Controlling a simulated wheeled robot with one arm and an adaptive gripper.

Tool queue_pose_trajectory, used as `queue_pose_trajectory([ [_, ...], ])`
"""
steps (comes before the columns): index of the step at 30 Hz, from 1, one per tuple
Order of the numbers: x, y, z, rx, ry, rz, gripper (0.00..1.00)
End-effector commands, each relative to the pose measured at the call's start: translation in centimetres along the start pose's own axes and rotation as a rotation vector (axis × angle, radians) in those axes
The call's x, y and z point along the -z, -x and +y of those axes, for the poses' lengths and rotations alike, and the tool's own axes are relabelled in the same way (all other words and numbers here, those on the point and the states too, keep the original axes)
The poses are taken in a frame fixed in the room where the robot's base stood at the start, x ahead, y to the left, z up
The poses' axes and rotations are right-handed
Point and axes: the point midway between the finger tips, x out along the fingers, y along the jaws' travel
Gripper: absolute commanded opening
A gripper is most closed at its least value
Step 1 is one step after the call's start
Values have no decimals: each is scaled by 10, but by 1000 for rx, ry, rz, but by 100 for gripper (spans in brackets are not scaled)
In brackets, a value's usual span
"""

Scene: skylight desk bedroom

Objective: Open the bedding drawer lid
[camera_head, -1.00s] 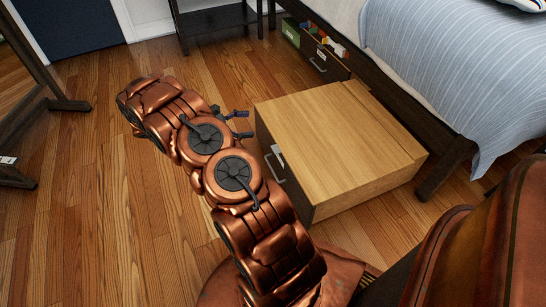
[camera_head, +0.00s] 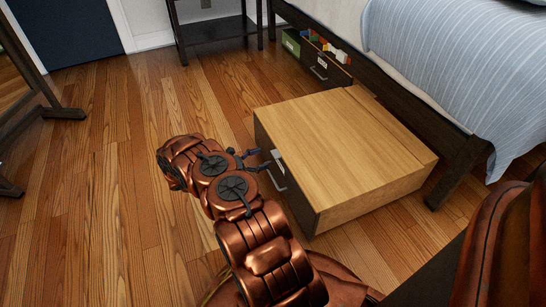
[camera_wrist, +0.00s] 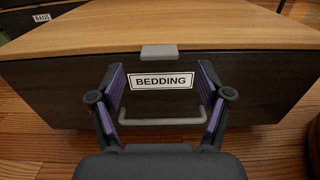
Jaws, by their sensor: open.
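The bedding drawer (camera_head: 290,190) is a low box with a dark front, pulled out from under the bed. Its light wooden lid (camera_head: 345,135) lies flat and closed on top. In the wrist view the front carries a white "BEDDING" label (camera_wrist: 163,81), a grey bar handle (camera_wrist: 160,122) below it, and a small grey tab (camera_wrist: 159,52) at the lid's front edge. My gripper (camera_head: 254,160) is in front of this face. In the wrist view its fingers (camera_wrist: 160,76) are open on either side of the label, below the tab, with nothing between them.
A second drawer (camera_head: 322,68) with colourful items in it sits farther along under the bed, beside a green box (camera_head: 291,42). The bed (camera_head: 450,70) runs along the right. A dark-framed stand (camera_head: 50,100) is at the left. The wooden floor (camera_head: 110,200) left of my arm is clear.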

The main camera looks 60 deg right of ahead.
Motion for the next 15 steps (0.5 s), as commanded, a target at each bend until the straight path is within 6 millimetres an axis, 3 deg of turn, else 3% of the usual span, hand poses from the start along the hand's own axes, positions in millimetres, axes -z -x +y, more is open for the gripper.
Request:
queue_pose_trajectory([
  [7,3,-36,0,3,-1,2,77],
  [15,1,-54,0,0,0,1,77],
])
